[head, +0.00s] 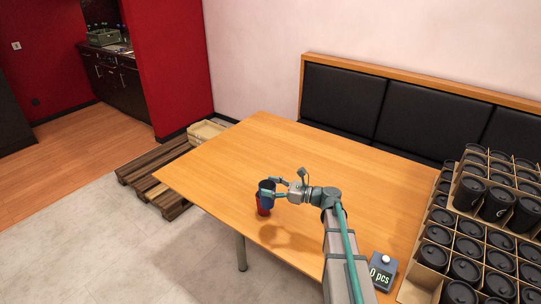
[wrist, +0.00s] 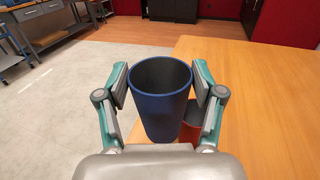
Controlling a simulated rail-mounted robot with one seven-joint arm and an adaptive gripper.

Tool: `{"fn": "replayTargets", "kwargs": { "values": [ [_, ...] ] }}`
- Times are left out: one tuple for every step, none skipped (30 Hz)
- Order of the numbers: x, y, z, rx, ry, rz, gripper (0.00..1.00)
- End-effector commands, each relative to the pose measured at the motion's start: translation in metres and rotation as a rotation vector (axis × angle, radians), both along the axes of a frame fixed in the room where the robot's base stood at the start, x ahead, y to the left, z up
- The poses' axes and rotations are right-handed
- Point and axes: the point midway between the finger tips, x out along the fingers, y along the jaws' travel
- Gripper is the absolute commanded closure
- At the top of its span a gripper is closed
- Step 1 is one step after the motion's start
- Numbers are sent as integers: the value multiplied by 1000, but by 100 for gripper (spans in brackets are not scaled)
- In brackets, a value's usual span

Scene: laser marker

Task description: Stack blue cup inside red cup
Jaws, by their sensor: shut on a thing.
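The blue cup (head: 266,186) is dark inside and upright. My gripper (head: 274,188) is shut on it, with one finger on each side. In the wrist view the blue cup (wrist: 161,105) sits between the two fingers (wrist: 161,80), its mouth facing up. The red cup (head: 263,209) is near the table's front-left edge, mostly covered by the blue cup. In the wrist view the red cup (wrist: 193,128) shows behind and below the blue cup, to its right. The blue cup's outer wall shows outside the red cup; the red cup's mouth is mostly hidden.
The wooden table (head: 240,150) is mostly clear around the cups. A counter box reading "0 pcs" (head: 382,272) stands at the right. Cardboard trays of black cups (head: 470,240) are at the far right. A black bench (head: 405,105) lines the wall.

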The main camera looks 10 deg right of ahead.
Motion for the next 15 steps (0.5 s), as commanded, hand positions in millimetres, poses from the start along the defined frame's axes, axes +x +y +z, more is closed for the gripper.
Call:
{"fn": "replayTargets", "kwargs": {
  "values": [
    [26,-2,17,0,-1,10,47],
    [35,-2,22,-1,-1,14,47],
    [45,-2,28,-1,-1,19,47],
    [51,-1,31,-1,-1,23,47],
    [57,-1,35,-1,-1,26,47],
    [63,0,38,0,0,29,47],
    [66,0,39,0,0,31,47],
    [69,0,40,1,1,32,47],
    [71,1,41,1,1,34,47],
    [72,1,41,0,1,34,47],
    [73,1,41,0,1,35,47],
    [73,1,40,0,1,35,47],
    [73,1,39,0,1,35,47],
    [72,1,38,0,1,35,47],
    [72,1,36,0,1,35,47]
  ]
}}
